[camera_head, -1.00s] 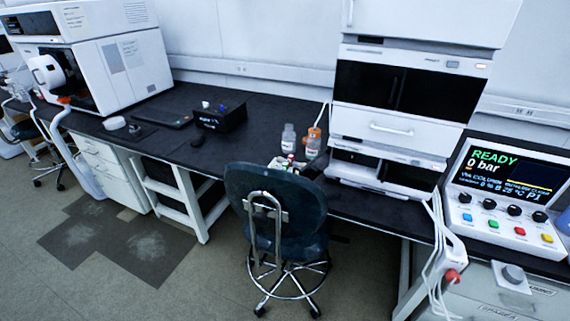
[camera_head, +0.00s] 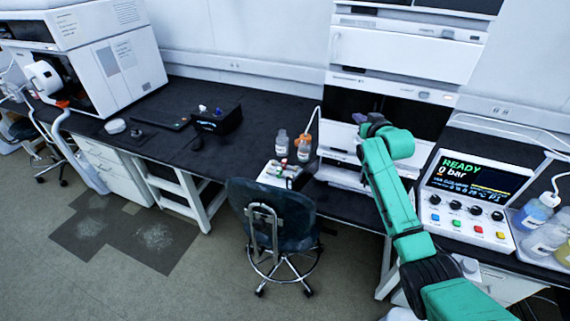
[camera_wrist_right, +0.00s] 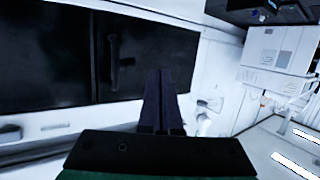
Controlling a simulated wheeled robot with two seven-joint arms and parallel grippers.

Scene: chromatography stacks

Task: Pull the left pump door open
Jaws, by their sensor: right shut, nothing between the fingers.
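The black left pump door (camera_head: 342,103) is on the white instrument stack, partly behind my right gripper in the head view. My right gripper (camera_head: 360,118) is in front of this door, with its fingers closed and empty. The wrist view appears upside down and shows two dark door panels. The panel on its right (camera_wrist_right: 150,60) appears to be the left door, with a dark vertical handle (camera_wrist_right: 115,62) near the seam. The closed fingers (camera_wrist_right: 161,95) show right of the handle, apart from it in the picture. Both doors look closed. My left gripper is not in view.
A control box (camera_head: 468,200) reading READY, 0 bar stands right of my right arm. Bottles (camera_head: 303,148) and a small tray stand on the bench left of the stack. A chair (camera_head: 258,210) is in front. Capped bottles (camera_head: 540,225) are at far right.

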